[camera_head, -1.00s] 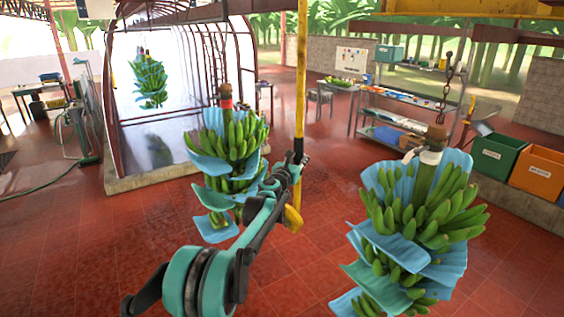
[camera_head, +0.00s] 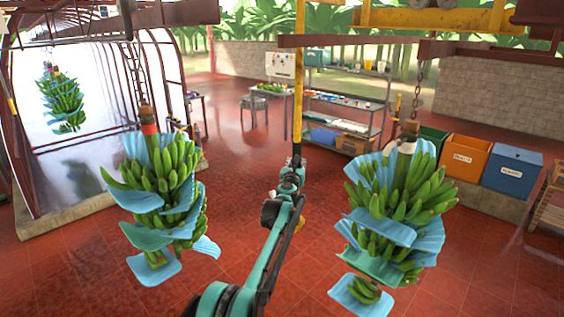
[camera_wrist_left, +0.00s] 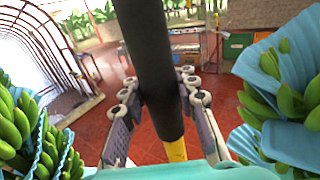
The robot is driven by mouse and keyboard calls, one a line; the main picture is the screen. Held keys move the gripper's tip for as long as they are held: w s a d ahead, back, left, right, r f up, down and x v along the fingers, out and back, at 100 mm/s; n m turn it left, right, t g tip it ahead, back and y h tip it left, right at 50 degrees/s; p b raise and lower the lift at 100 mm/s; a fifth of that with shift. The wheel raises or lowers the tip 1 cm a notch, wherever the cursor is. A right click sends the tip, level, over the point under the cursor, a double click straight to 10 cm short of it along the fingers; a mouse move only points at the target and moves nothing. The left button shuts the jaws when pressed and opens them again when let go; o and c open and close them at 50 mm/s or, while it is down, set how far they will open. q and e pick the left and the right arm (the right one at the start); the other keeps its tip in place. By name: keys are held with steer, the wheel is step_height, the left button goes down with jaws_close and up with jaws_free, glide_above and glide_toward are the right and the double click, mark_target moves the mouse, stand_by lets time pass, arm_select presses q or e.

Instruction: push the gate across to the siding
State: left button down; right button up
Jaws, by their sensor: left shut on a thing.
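A yellow pole (camera_head: 299,80) hangs from overhead in the head view, with a dark grip at its lower end. My left gripper (camera_head: 296,162) is shut around that grip. In the left wrist view the black grip (camera_wrist_left: 150,60) runs between the two fingers of my left gripper (camera_wrist_left: 160,95), and yellow shows below it. Overhead are a dark red rail (camera_head: 350,40) and yellow beam parts (camera_head: 430,18). Which part is the gate, and where the siding joins, I cannot tell. My right gripper is not in view.
A banana bunch with blue sheets (camera_head: 165,185) hangs left of my arm, another (camera_head: 395,205) right. Both flank the gripper in the wrist view. An arched tunnel (camera_head: 90,110) stands left; shelves (camera_head: 345,110) and bins (camera_head: 465,160) stand behind. Red floor (camera_head: 240,150) between is open.

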arm_select(q)
steer(key=shift+w+d+f, duration=0.1)
steer(key=shift+w+d, duration=0.05)
steer(key=shift+d, duration=0.45)
steer(key=c, duration=1.4)
jaws_free()
steer(key=shift+o, duration=1.3)
steer(key=shift+d, duration=0.3)
steer(key=shift+a+r, duration=0.2)
steer(key=shift+a, duration=0.2)
steer(key=s+a, duration=0.1)
steer(key=s, duration=1.1)
steer(key=shift+a, duration=0.15)
